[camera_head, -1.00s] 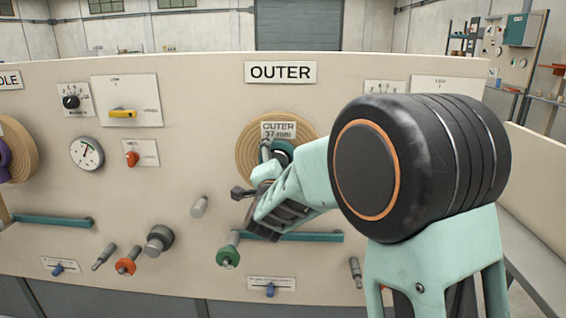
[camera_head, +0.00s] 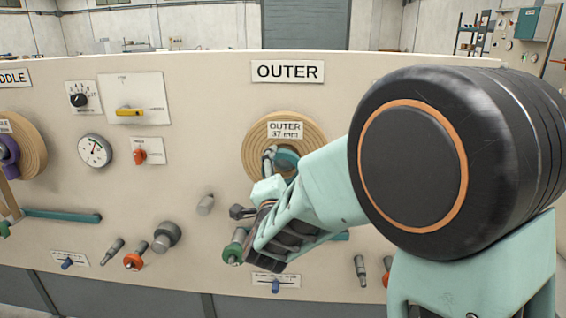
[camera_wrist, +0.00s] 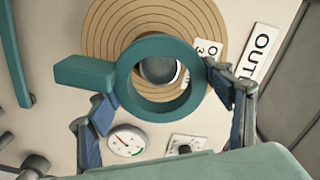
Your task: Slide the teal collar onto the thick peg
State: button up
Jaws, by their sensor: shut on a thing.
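The teal collar (camera_wrist: 128,76) is a ring with a flat tab to its left in the wrist view. My gripper (camera_wrist: 166,101) is shut on the ring, one finger on each side. Through its hole I see a round grey peg end (camera_wrist: 157,70) before a pale wooden disc.
Several pegs and knobs stick out of the panel below, including a thick grey one (camera_head: 166,236), an orange-collared one (camera_head: 133,260) and a green-ringed one (camera_head: 233,250) beside my gripper. A yellow lever (camera_head: 130,112) and a gauge (camera_head: 95,150) are to the left.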

jog(key=s+r, duration=0.1)
jog(key=s, duration=0.9)
jog(key=shift+a, duration=0.2)
jog(key=shift+w, duration=0.1)
dwell(0.4)
